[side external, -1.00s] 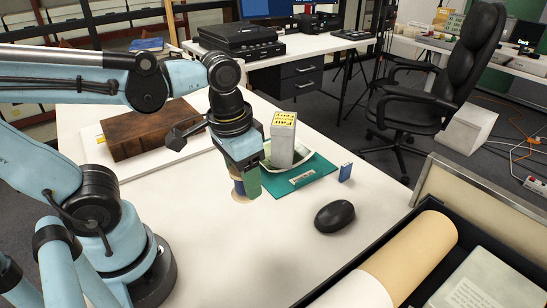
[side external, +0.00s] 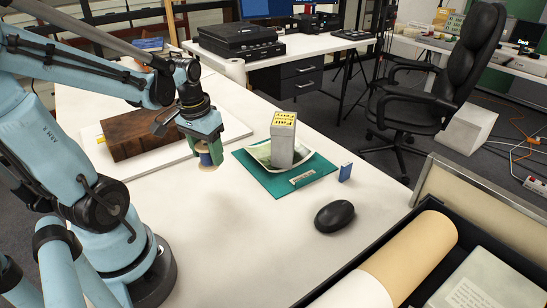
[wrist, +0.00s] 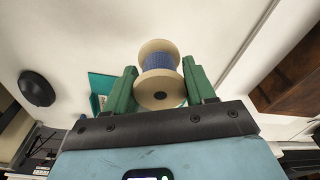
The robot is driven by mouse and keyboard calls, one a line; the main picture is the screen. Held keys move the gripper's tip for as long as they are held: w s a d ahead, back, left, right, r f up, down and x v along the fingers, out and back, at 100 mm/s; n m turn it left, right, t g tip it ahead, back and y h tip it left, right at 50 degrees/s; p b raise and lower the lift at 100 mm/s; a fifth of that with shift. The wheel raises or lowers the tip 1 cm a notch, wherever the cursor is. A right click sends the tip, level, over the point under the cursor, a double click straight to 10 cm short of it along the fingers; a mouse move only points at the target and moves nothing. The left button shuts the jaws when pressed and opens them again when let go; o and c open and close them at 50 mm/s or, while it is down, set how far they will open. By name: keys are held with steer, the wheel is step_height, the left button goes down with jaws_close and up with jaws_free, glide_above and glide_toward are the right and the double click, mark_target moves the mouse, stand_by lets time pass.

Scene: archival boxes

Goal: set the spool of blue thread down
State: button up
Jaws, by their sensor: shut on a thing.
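The spool of blue thread (side external: 206,158) has pale wooden flanges and blue thread around its middle. My gripper (side external: 204,150) is shut on it and holds it over the white table (side external: 170,215), left of the green mat. In the wrist view the spool (wrist: 158,62) sits between the two green fingers of my gripper (wrist: 160,88). It looks roughly upright in the side view. A soft shadow lies on the table below it, so it appears to be above the surface.
A brown wooden box (side external: 128,134) lies on a white board (side external: 165,160) behind my gripper. The green mat (side external: 277,188) carries a dish with a tall grey box (side external: 283,140). A small blue box (side external: 345,172) and a black mouse (side external: 334,216) stand to the right.

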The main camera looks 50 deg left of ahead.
steer(key=a+f, duration=0.2)
steer(key=a, duration=0.1)
steer(key=a+f, duration=0.1)
steer(key=shift+s+a, duration=0.3)
steer(key=shift+s, duration=0.05)
steer(key=shift+f, duration=1.95)
steer(key=shift+f, duration=0.15)
steer(key=o, duration=1)
step_height(320, 180, up, 12)
steer(key=s, duration=0.1)
steer(key=w+d+m+t, duration=0.1)
steer(key=w+d+t, duration=0.1)
steer(key=d, duration=0.4)
steer(key=w+d+m+t, duration=0.2)
steer(key=d, duration=0.4)
steer(key=w+d+m+t, duration=0.1)
steer(key=w+d+t, duration=0.1)
steer(key=d, duration=0.5)
steer(key=shift+w+r+h, duration=0.2)
steer(key=shift+w+h, duration=0.1)
steer(key=shift+w, duration=0.2)
